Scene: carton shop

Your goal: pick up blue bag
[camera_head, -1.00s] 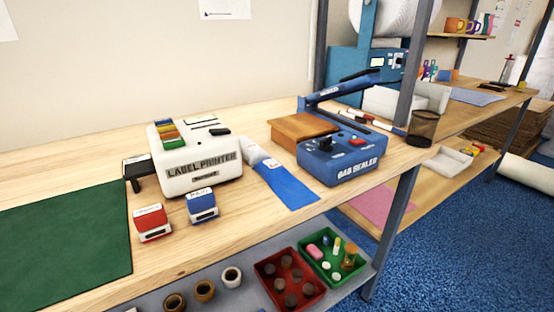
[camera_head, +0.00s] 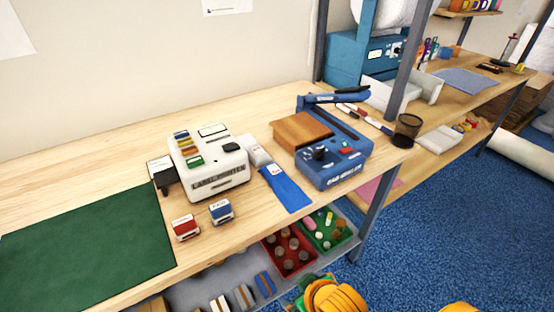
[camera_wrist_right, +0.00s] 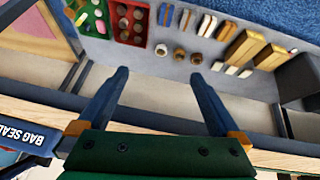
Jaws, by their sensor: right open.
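The blue bag (camera_head: 286,188) lies flat on the wooden bench in the head view, between the label printer (camera_head: 212,170) and the blue bag sealer (camera_head: 335,160). Its upper end meets a whitish part beside the printer. My right gripper (camera_head: 300,287) is low at the bottom of the head view, in front of the bench and apart from the bag; its fingers are hard to make out there. In the right wrist view the gripper (camera_wrist_right: 160,76) is open, with nothing between its fingers. The bag does not show in that view. My left gripper is not in view.
Red (camera_head: 185,227) and blue (camera_head: 221,211) stamps stand in front of the printer, near the green mat (camera_head: 85,245). Red (camera_head: 290,268) and green (camera_head: 346,233) trays sit on the lower shelf. A post (camera_head: 408,60) and a dark mesh cup (camera_head: 406,131) stand right of the sealer.

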